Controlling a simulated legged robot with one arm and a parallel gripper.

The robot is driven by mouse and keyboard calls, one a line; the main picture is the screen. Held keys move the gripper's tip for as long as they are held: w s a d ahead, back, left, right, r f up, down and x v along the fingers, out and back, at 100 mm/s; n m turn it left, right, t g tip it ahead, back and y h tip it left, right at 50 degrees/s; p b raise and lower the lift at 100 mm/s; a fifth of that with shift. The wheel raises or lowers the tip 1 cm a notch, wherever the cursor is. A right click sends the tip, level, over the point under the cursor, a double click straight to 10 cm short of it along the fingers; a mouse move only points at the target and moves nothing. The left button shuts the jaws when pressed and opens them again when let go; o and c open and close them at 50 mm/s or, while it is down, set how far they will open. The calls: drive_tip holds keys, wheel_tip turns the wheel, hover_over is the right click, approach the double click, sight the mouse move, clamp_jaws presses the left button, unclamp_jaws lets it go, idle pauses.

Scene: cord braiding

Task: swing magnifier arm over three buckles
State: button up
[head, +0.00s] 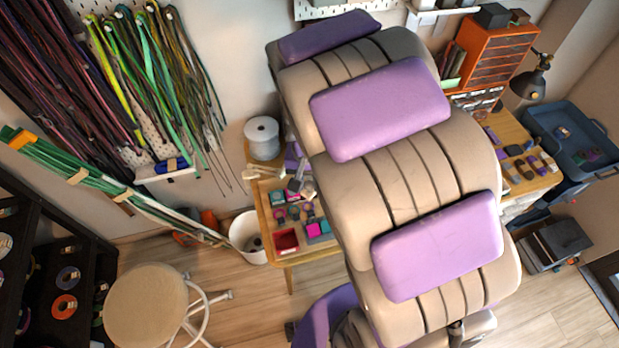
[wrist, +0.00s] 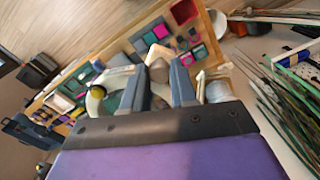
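Three small dark and pinkish pieces, which look like the buckles (head: 294,212), lie on the wooden bench left of my padded arm. They also show in the wrist view (wrist: 192,42), near the red tray. My gripper (wrist: 158,80) shows two grey-blue fingers spread apart over the bench. Pale parts show between and beside the fingers; I cannot tell whether they are touched. A pale curved piece (wrist: 97,100) is left of the fingers. I cannot identify the magnifier arm with certainty. In the head view my arm hides most of the gripper.
A red tray (head: 286,241) sits at the bench's front edge, near magenta and teal boxes (head: 318,229). A white spool (head: 262,138) stands behind. Cords (head: 150,70) hang on the left wall. A round stool (head: 146,305) stands on open floor at lower left.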

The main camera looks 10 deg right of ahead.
drive_tip(key=o, duration=0.5)
wheel_tip(320, 180, up, 17)
drive_tip(key=shift+w+a+r, duration=0.1)
drive_tip(key=shift+r, duration=0.1)
idle(0.3)
drive_tip(key=s+d+f+n+b, duration=0.1)
drive_tip(key=s+f+b, duration=0.3)
drive_tip(key=s+f, duration=0.2)
drive_tip(key=s+d+f+n+g+b, duration=0.1)
drive_tip(key=s+f+b, duration=0.3)
drive_tip(key=s+f, duration=0.3)
drive_tip(key=s+d+f+n+b, duration=0.1)
drive_tip(key=s+f+b, duration=0.3)
drive_tip(key=s, duration=0.6)
drive_tip(key=shift+s+d+f+n+g+b, duration=0.1)
drive_tip(key=shift+d+f+n+g+b, duration=0.15)
drive_tip(key=shift+f, duration=0.45)
drive_tip(key=shift+s+d+f+n+g+b, duration=0.15)
drive_tip(key=shift+f+n, duration=0.1)
drive_tip(key=shift+f, duration=0.45)
